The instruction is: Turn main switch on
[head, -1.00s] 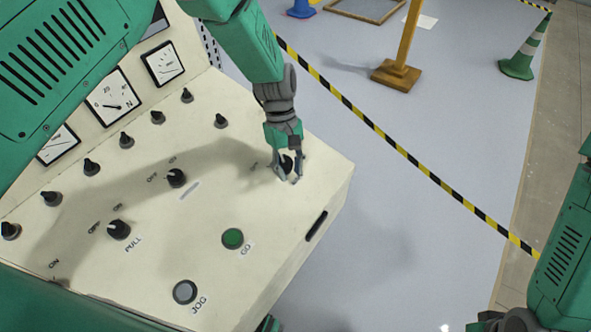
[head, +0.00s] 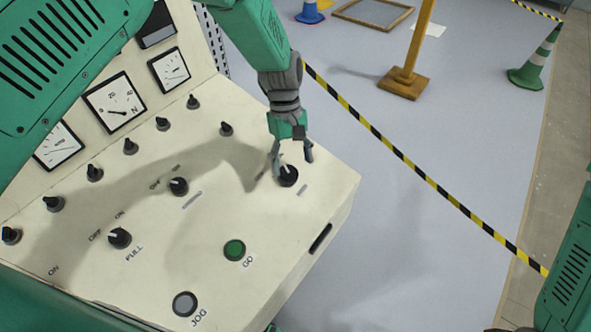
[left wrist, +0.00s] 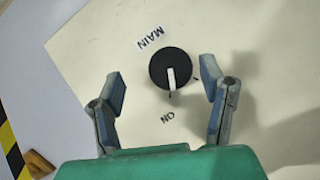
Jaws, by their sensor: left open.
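The main switch (head: 288,177) is a round black knob on the sloping cream console panel. In the left wrist view the knob (left wrist: 171,69) sits below the MAIN label (left wrist: 150,38), with its white pointer turned toward the ON label (left wrist: 167,117). My left gripper (head: 291,160) is open, just above and behind the knob in the head view. In the left wrist view its two fingers stand on either side of the knob, apart from it. My right arm (head: 568,275) shows at the right edge; its gripper is out of view.
The console (head: 225,290) carries several other black knobs, a green GO button (head: 234,250), a grey JOG button (head: 185,304) and dial gauges (head: 115,101). A black-yellow barrier tape (head: 420,170) crosses the open floor to the right.

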